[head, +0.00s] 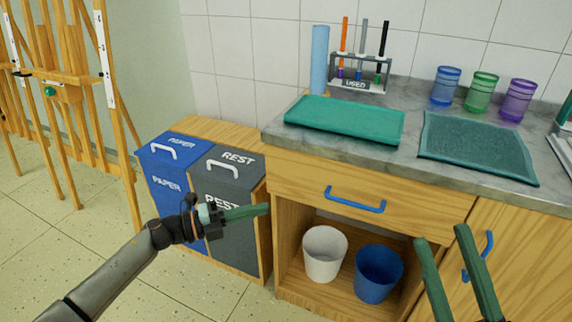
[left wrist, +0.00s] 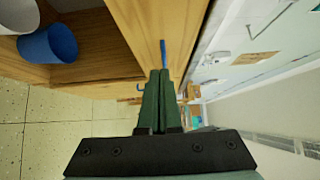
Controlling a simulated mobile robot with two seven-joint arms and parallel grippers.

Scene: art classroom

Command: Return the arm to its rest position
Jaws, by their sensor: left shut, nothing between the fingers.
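My left arm comes in from the lower left of the head view. Its gripper (head: 265,209) has its green fingers together and empty, in front of the grey bin and the left edge of the wooden cabinet. In the left wrist view, the fingers (left wrist: 159,73) lie side by side with nothing between them, pointing along the cabinet front. My right gripper (head: 443,235) is at the lower right of the head view. Its two green fingers are spread apart with nothing between them, in front of the cabinet.
The open cabinet compartment holds a white bucket (head: 324,254) and a blue bucket (head: 378,274). A blue drawer handle (head: 355,201) sticks out above. A blue paper bin (head: 172,185) and grey rest bin (head: 229,190) stand left. Wooden easels (head: 104,80) stand further left; the floor before them is clear.

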